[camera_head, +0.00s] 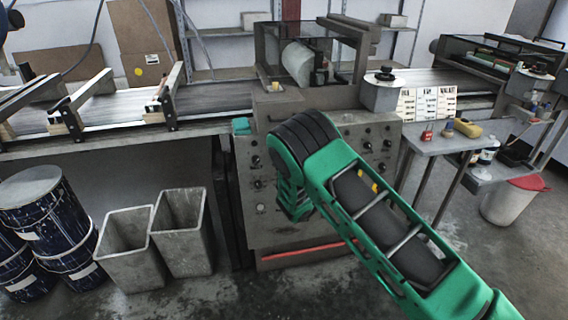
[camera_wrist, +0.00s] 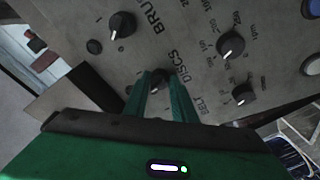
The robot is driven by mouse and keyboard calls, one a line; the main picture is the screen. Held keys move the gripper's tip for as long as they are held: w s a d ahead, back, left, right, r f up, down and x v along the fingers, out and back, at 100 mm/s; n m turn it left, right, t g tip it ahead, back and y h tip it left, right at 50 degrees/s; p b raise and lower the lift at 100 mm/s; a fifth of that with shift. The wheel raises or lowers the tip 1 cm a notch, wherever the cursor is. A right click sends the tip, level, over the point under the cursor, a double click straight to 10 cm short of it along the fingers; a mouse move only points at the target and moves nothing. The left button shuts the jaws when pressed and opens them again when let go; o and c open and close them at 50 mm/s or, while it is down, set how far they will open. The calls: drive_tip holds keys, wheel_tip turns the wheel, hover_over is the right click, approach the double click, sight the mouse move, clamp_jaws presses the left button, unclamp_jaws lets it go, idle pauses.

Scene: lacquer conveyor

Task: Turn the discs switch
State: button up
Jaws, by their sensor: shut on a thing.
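The grey control panel (camera_wrist: 195,25) fills the upper part of the wrist view, tilted in the picture. The discs switch (camera_wrist: 156,88) is a small dark knob beside the printed word DISCS. My gripper (camera_wrist: 160,77) has its two green fingers on either side of this knob, shut on it. The fingers hide much of the knob, so its exact setting is hard to read. In the head view the panel (camera_head: 265,225) is on the front of the machine, and my green arm covers its middle. My gripper and the discs switch are hidden there.
Other black knobs sit close by: one by the BRU... lettering (camera_wrist: 122,24), one with a number scale (camera_wrist: 231,44) and one near BELT (camera_wrist: 244,94). Grey bins (camera_head: 130,262) and dark drums (camera_head: 50,215) stand left of the machine. A side table (camera_head: 440,142) stands right.

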drive_tip(key=shift+r+n+g, duration=0.1)
drive_tip(key=shift+n+g, duration=0.2)
drive_tip(key=shift+n, duration=1.6)
drive_tip(key=o, duration=1)
drive_tip(key=shift+d+v, duration=0.1)
drive_tip(key=shift+v, duration=2.5)
drive_tip(key=shift+d+v, duration=0.15)
drive_tip(key=shift+v, duration=2.45)
drive_tip(key=shift+w, duration=0.1)
